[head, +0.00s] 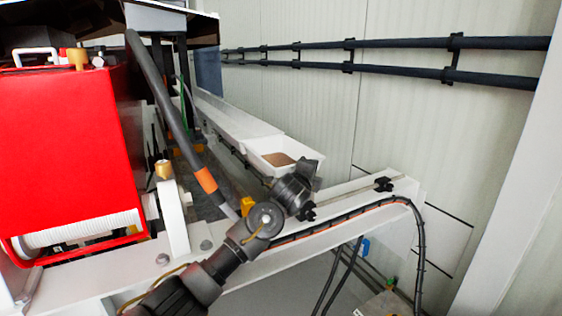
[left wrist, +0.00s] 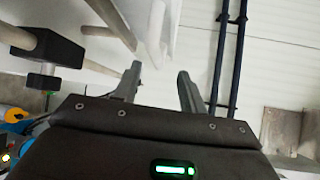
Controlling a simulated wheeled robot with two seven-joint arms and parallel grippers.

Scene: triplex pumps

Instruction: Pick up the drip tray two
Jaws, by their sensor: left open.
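A white drip tray (head: 268,148) with a brown patch inside lies at the near end of a long white trough beside the wall in the head view. Which tray is number two I cannot read. My left gripper (head: 307,168) is at the tray's near right end, its fingers hard to make out there. In the left wrist view my left gripper (left wrist: 160,82) has its two fingers apart with nothing between them. A white edge (left wrist: 157,30), possibly the tray, shows beyond the fingertips. Whether the gripper touches the tray I cannot tell. My right gripper is not in view.
A red machine housing (head: 70,150) stands at the left. A white beam (head: 345,205) with a black cable runs under my arm. Dark pipes (head: 400,44) run along the pale wall. A dark hose (head: 165,95) with an orange band slants left of the tray.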

